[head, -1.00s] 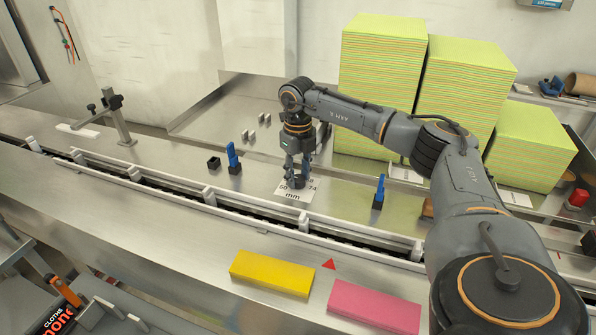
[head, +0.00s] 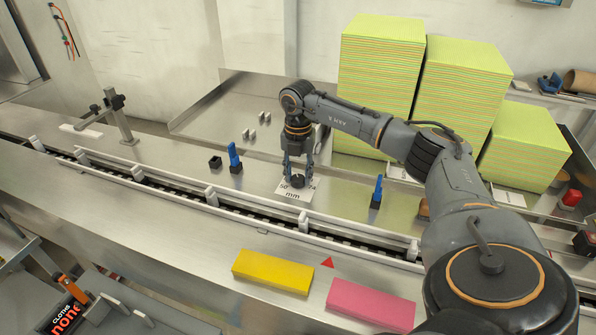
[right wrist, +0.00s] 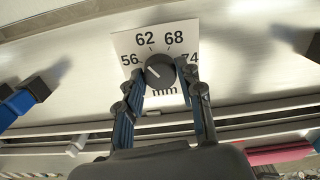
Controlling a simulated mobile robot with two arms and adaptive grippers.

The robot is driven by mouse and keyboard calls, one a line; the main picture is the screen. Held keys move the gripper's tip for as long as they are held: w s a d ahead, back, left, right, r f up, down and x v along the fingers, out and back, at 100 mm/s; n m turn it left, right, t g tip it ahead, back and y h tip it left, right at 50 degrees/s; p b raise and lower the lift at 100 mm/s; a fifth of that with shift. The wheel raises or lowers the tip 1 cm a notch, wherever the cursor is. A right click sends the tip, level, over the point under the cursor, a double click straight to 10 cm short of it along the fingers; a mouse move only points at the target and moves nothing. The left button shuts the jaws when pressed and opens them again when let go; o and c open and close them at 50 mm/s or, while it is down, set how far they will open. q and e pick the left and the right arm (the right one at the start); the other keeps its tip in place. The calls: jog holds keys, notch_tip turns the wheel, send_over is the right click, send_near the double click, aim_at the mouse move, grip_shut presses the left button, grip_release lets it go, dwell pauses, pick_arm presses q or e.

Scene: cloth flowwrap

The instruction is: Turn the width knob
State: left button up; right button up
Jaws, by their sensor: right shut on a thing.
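The width knob (right wrist: 160,70) is a round black dial on a white scale plate (right wrist: 125,42) marked 56, 62, 68 and 74 mm in the right wrist view. Its white pointer line points up and left, toward the 56 side. In the head view the knob (head: 297,181) sits on the metal deck behind the conveyor rail. My right gripper (head: 300,174) comes down from above with one finger on each side of the knob and is shut on it. The fingers (right wrist: 164,80) also show in the right wrist view. My left gripper is out of view.
Blue-handled clamps (head: 234,158) (head: 376,192) stand left and right of the knob. The white conveyor rail (head: 245,210) runs in front. Yellow (head: 272,272) and pink (head: 370,304) blocks lie on the front deck. Tall green-yellow cloth stacks (head: 380,85) stand behind my right arm.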

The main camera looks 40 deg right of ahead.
aim_at(299, 177)
jog(key=shift+r+m+p, duration=0.1)
jog(key=shift+m+p, duration=0.25)
jog(key=shift+m, duration=1.25)
jog(key=shift+d, duration=0.1)
jog(key=o, duration=1.2)
notch_tip(299, 177, up, 12)
jog(key=shift+f, duration=0.1)
